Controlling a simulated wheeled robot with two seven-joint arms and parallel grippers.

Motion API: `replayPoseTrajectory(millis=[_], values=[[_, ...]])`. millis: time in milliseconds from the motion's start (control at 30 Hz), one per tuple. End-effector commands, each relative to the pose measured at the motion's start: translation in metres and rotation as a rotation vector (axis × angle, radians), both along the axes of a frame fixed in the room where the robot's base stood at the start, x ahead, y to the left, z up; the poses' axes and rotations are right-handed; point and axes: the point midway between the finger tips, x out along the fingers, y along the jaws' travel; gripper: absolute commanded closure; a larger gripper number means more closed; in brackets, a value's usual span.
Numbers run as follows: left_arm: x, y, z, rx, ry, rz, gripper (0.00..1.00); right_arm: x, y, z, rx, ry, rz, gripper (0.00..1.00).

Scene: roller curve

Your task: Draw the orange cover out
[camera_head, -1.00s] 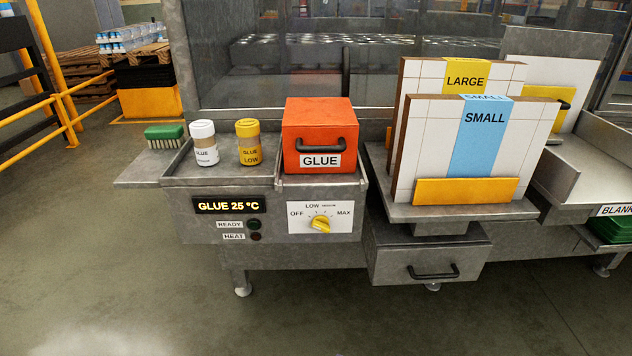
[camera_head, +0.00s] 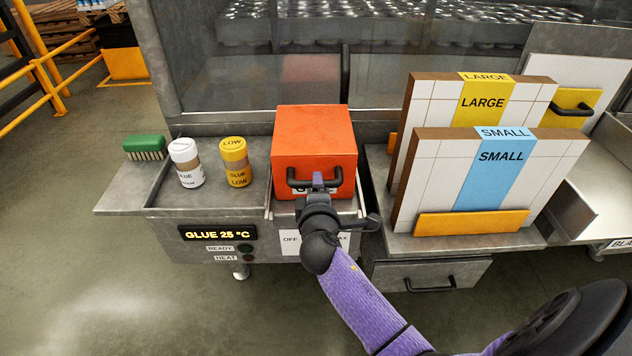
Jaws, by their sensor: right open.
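The orange cover (camera_head: 313,131) is a box-like lid with a black handle (camera_head: 298,183) on its front face. It sits on the right part of the grey glue station. Its GLUE label is mostly hidden behind my right gripper (camera_head: 318,183). The gripper is open, with its tip at the handle in this view. I cannot tell whether it touches the handle or whether the handle lies between the fingers. My purple right arm comes in from the lower right. My left gripper is not in view.
A white glue bottle (camera_head: 187,165), a yellow LOW bottle (camera_head: 235,163) and a green brush (camera_head: 144,147) stand left of the cover. SMALL (camera_head: 440,175) and LARGE (camera_head: 427,105) blank stacks stand close on the right. A glass panel rises behind. My arm partly hides the dial panel.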

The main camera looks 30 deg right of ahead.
Motion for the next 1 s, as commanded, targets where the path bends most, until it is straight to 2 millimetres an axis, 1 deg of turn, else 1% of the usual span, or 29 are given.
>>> replayPoseTrajectory(millis=[33, 100, 200, 467, 500, 567, 600, 767, 1000], values=[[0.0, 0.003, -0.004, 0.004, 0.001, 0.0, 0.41, 0.007, -0.005, -0.004, 0.0, 0.0, -0.001, 0.4], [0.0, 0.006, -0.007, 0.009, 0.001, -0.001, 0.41, 0.015, -0.009, -0.006, 0.0, 0.0, -0.001, 0.4], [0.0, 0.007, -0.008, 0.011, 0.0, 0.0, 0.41, 0.022, -0.013, -0.006, 0.001, 0.001, 0.001, 0.4], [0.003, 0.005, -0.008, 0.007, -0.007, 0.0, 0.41, 0.024, -0.014, -0.006, 0.002, 0.0, 0.001, 0.4], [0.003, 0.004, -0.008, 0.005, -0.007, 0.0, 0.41, 0.024, -0.014, -0.006, 0.002, 0.0, 0.001, 0.44], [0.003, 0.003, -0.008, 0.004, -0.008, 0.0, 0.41, 0.024, -0.014, -0.006, 0.002, 0.0, 0.001, 0.57], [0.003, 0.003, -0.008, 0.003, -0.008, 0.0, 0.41, 0.024, -0.014, -0.006, 0.002, 0.0, 0.001, 0.65], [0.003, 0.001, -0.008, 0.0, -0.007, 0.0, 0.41, 0.024, -0.014, -0.006, 0.002, 0.0, 0.001, 0.99], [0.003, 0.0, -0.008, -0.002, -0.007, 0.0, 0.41, 0.023, -0.014, -0.006, 0.002, 0.001, 0.001, 1.0]])
